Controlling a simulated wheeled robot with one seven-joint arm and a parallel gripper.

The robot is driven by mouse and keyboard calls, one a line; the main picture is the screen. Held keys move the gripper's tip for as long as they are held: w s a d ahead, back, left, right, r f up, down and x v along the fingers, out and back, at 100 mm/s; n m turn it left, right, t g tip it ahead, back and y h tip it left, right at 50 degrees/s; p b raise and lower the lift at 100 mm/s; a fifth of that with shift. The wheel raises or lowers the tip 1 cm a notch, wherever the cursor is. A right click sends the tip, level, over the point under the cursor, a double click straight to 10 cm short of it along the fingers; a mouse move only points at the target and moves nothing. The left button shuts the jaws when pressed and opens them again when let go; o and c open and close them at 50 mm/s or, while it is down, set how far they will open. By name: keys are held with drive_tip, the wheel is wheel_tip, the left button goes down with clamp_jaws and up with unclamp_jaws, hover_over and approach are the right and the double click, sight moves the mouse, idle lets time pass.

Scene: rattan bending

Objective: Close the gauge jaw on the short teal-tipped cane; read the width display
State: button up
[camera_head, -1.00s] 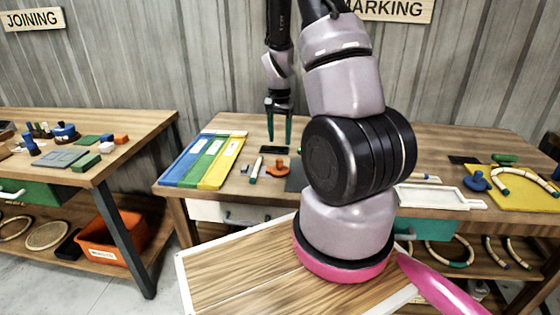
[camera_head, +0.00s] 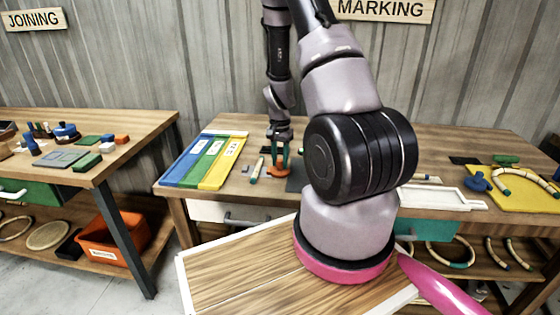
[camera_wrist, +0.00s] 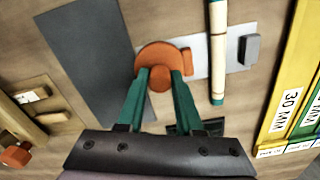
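The gauge lies on the table with a pale beam (camera_wrist: 202,52), a grey end block (camera_wrist: 249,50) and an orange sliding jaw (camera_wrist: 187,62) with a round knob (camera_wrist: 160,78). The short teal-tipped cane (camera_wrist: 217,50) crosses the beam between jaw and block, with a gap on each side. My gripper (camera_wrist: 160,76) is down at the jaw, its teal fingers on either side of the knob; whether they press it I cannot tell. In the head view my gripper (camera_head: 279,168) is over the orange part (camera_head: 279,173), beside the cane (camera_head: 257,168). A dark display (camera_wrist: 188,127) is partly hidden behind a finger; no reading is legible.
Blue, green and yellow labelled strips (camera_head: 207,160) lie left of the cane. A dark grey plate (camera_wrist: 85,55) lies on the other side of the gauge. A white tray (camera_head: 440,197) and a yellow board (camera_head: 525,195) are farther right.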

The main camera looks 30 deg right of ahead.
clamp_jaws()
drive_tip(key=shift+w+a, duration=0.75)
drive_tip(key=shift+a, duration=0.35)
drive_tip(key=shift+w+a, duration=0.7)
drive_tip(key=shift+a, duration=0.35)
drive_tip(key=o, duration=0.6)
unclamp_jaws()
drive_tip(key=shift+a, duration=0.1)
wheel_tip(320, 180, up, 11)
drive_tip(key=shift+f, duration=0.1)
